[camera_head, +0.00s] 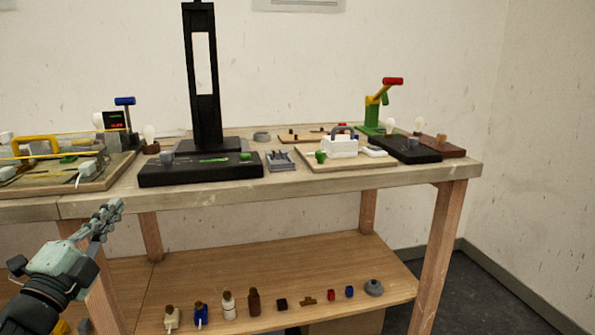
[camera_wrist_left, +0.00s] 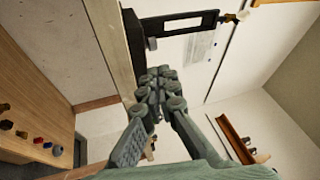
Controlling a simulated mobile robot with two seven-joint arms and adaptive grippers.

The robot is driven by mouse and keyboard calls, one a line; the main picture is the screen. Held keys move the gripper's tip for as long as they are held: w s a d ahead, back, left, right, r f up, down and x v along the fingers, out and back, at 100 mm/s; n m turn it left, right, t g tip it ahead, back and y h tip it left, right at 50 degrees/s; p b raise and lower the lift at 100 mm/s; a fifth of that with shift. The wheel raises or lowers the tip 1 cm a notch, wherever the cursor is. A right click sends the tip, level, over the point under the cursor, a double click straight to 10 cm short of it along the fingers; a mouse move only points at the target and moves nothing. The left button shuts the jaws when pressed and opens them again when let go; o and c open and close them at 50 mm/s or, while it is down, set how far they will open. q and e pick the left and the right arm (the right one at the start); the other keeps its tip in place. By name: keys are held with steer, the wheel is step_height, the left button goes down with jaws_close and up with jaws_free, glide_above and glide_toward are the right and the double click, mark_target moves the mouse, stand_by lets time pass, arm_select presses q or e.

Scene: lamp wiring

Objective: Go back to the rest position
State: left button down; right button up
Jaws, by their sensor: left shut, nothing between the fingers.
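My left gripper (camera_head: 108,212) is at the lower left of the head view, in front of the table's front edge and a little below the tabletop. Its fingers are together and hold nothing. In the left wrist view the closed fingers (camera_wrist_left: 160,85) show at the middle, with the table edge and a black stand beyond them. My right gripper is not in either view.
The wooden workbench (camera_head: 330,185) carries a tall black stand (camera_head: 203,90), a black base block (camera_head: 200,170), a white box unit (camera_head: 340,146) and a green lever press (camera_head: 374,115). The lower shelf (camera_head: 250,265) holds several small parts. Dark floor lies to the right.

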arm_select(q)
steer(key=s+a+f+n+g+y, duration=0.1)
steer(key=s+f+n+g+y, duration=0.2)
steer(key=f, duration=0.6)
steer(key=s+a+f+n+g+y, duration=0.15)
steer(key=f+n, duration=0.25)
steer(key=f, duration=0.4)
steer(key=s+a+f+n+g+y, duration=0.15)
steer(key=f+n+g, duration=0.25)
steer(key=f, duration=0.5)
steer(key=s+d+f+n+g, duration=0.1)
steer(key=s+d+f+g, duration=0.2)
steer(key=s+f, duration=0.3)
steer(key=s+d+f+n+g+h, duration=0.1)
steer(key=s+d+f+n+g, duration=0.1)
steer(key=s+f, duration=0.5)
steer(key=s+d+f+n+g+h, duration=0.1)
steer(key=s+d+f+n+g, duration=0.1)
steer(key=s+d+f+g, duration=0.2)
steer(key=s+d+f, duration=0.1)
steer(key=s+f, duration=0.2)
steer(key=s, duration=0.1)
steer(key=shift+s+d+f+p, duration=0.25)
steer(key=shift+s+d+p, duration=0.05)
steer(key=shift+d+p, duration=0.05)
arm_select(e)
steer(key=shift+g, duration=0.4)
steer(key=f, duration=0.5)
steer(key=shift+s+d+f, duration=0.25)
